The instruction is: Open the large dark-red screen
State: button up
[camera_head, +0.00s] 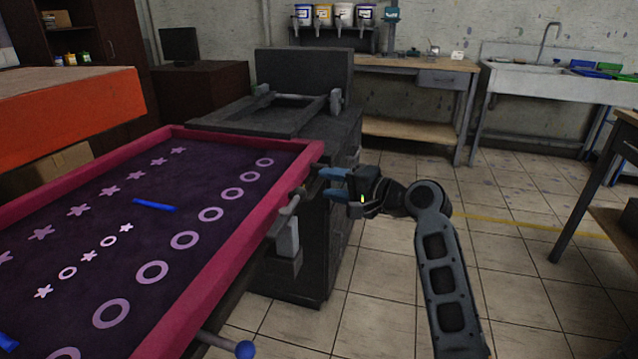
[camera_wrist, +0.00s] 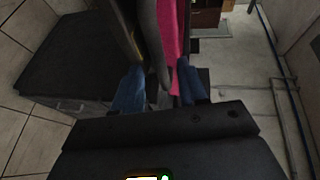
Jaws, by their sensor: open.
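The large dark-red screen (camera_head: 228,252) lies roughly flat on the left in the head view, a crimson frame around a dark purple sheet with rings and stars. Its frame also shows in the wrist view (camera_wrist: 170,30). A grey handle-like part (camera_head: 288,232) sits at its right edge. My gripper (camera_head: 331,184), with blue fingertips, is open just right of the screen's right edge, near its far corner. In the wrist view, my gripper (camera_wrist: 160,88) points at the frame edge, and a grey bar (camera_wrist: 150,45) appears between the fingers. Whether they touch it is unclear.
A dark machine (camera_head: 318,240) with a grey top stands behind and beside the screen. A blue-knobbed rod (camera_head: 244,349) sticks out at the front. An orange-sided table (camera_head: 70,118) is at far left.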

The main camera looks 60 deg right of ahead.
aim_at(319, 182)
jog(key=shift+x, duration=2.05)
jog(key=shift+c, duration=0.2)
grip_shut()
